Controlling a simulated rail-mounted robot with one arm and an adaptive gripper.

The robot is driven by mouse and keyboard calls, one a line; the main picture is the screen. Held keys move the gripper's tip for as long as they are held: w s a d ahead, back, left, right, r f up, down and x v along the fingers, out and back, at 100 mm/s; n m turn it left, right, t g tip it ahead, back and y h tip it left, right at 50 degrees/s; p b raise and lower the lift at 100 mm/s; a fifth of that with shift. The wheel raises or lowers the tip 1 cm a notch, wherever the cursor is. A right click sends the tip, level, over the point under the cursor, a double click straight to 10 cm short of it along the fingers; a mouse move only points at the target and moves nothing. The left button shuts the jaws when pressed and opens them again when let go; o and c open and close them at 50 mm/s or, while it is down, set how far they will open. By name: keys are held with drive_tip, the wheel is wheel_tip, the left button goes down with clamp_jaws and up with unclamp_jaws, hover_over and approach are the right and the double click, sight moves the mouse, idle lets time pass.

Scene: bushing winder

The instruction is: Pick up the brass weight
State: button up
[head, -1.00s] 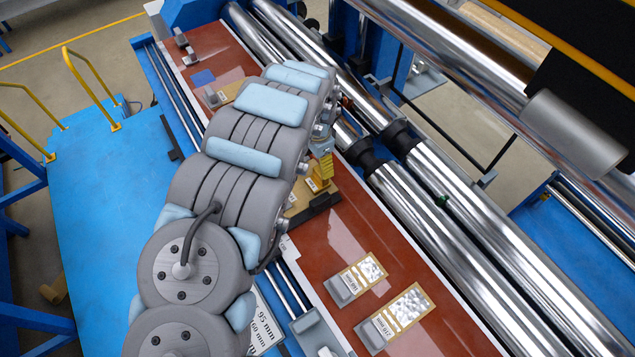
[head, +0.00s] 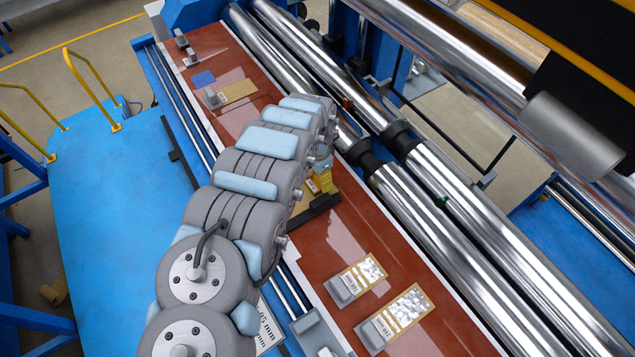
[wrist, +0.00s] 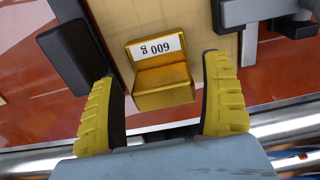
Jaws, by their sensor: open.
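The brass weight (wrist: 162,88) is a gold block with a stepped top and a white label that reads 600 g upside down in the wrist view. It rests on a tan board (wrist: 194,18). My gripper (wrist: 160,76) is open, with one yellow ribbed finger to the left of the weight and one to the right. Gaps show on both sides, and the fingers do not appear to touch it. In the head view my gripper (head: 325,179) is low over the red bench, and I cannot clearly separate the weight from the yellow fingers there.
A dark block (wrist: 76,56) lies close to the left finger and a grey bracket (wrist: 262,10) stands beyond the right one. Chrome rollers (head: 440,205) run along the red bench (head: 330,245). Two labelled samples (head: 362,278) (head: 402,318) lie nearer the front.

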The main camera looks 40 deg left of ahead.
sight(313, 183)
drive_tip(key=shift+f, duration=1.3)
drive_tip(key=c, duration=1)
